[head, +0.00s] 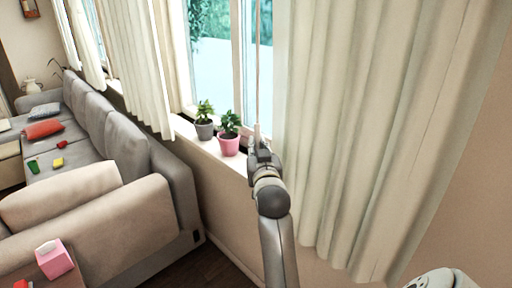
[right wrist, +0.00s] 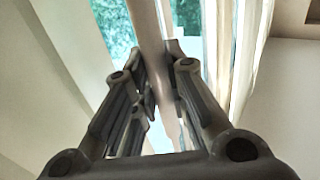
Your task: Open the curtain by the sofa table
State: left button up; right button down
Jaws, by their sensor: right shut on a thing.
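A cream curtain hangs in two gathered panels at the window (head: 222,50). The right panel (head: 375,120) is wide and close to me, and the left panel (head: 135,65) hangs behind the sofa. Window glass shows between them. A thin upright pull rod (head: 257,75) hangs beside the right panel's left edge. My right gripper (head: 258,148) is shut on this rod, just above the sill. In the right wrist view the rod (right wrist: 152,40) runs up between the fingers (right wrist: 162,75). The rod's top end is out of view. My left gripper is not in view.
Two potted plants, one in a grey pot (head: 204,130) and one in a pink pot (head: 229,144), stand on the sill left of my right gripper. A grey sofa (head: 130,225) with cushions fills the left. A pink tissue box (head: 54,259) is at lower left.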

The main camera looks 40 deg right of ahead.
aim_at(258, 117)
jog(key=c, duration=1.8)
grip_release()
jog(key=shift+f, duration=0.3)
jog(key=o, duration=0.4)
jog(key=shift+w+d, duration=0.15)
jog(key=shift+d, duration=0.1)
jog(key=shift+a+r, duration=0.1)
jog(key=shift+r, duration=0.05)
jog(key=shift+r, duration=0.2)
notch_tip(258, 117, up, 9)
jog(key=shift+r, duration=0.2)
